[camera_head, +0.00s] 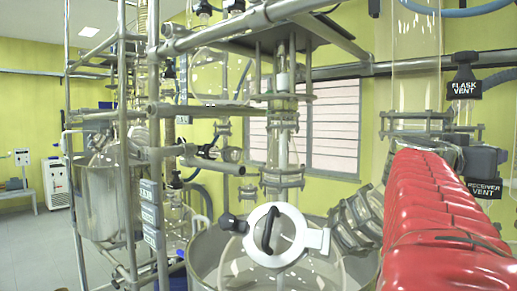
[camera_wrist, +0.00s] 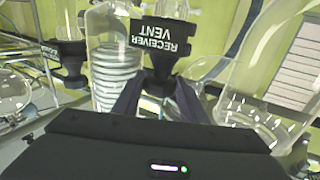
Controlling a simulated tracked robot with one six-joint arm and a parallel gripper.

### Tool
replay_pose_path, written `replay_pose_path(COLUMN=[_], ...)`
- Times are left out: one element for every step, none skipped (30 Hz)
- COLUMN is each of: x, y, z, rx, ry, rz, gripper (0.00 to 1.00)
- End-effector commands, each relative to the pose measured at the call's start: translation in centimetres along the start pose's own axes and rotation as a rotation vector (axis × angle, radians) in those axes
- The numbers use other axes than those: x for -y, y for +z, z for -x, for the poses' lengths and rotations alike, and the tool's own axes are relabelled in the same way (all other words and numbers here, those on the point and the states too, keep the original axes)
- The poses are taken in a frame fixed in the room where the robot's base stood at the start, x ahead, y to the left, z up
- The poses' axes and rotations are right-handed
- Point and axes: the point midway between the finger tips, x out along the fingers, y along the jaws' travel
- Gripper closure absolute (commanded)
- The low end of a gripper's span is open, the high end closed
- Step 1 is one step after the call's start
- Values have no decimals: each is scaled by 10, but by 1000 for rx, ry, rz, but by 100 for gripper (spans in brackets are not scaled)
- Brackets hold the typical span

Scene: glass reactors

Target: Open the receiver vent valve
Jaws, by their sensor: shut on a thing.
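The receiver vent valve (camera_wrist: 163,45) is black, with a white "RECEIVER VENT" label that reads upside down in the wrist view. My gripper (camera_wrist: 161,84) has its two dark fingers on either side of the valve's narrow lower part, shut on it. The fingers' exact contact is partly hidden by the black body. In the head view, the black "RECEIVER VENT" tag (camera_head: 483,189) is at the right edge, beside my red-covered arm. The arm hides part of the area around the valve. I cannot tell the valve's turn position.
The similar black flask vent valve (camera_head: 464,80) hangs above in the head view. Glass columns (camera_head: 417,70) and metal pipes crowd the area. A glass vessel (camera_wrist: 270,80) is close on the right in the wrist view.

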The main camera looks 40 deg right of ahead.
Motion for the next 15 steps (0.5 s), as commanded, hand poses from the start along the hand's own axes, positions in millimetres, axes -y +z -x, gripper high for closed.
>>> replay_pose_path(x=[-2,-2,-2,-2,-2,-2,-3,-3,-3,-3,-3,-3,-3,-3,-3], y=[-1,-1,0,0,-1,-1,-1,-1,-1,-1,-1,-1,0,-1,0], z=[0,0,0,0,0,0,0,0,0,0,0,0,0,0,0], rx=[-2,-2,-1,-1,-2,-2,-2,-2,-2,-2,-1,-2,-1,-2,-1], ry=[-18,-31,-46,-56,-68,-82,-91,-102,-114,-124,-131,-143,-150,-158,-165], rz=[-1,0,-2,-1,0,-2,-1,-1,-2,-1,-1,-1,-1,-1,-1], gripper=[84,84,84,84,84,84,84,84,84,84,84,84,84,84,84])
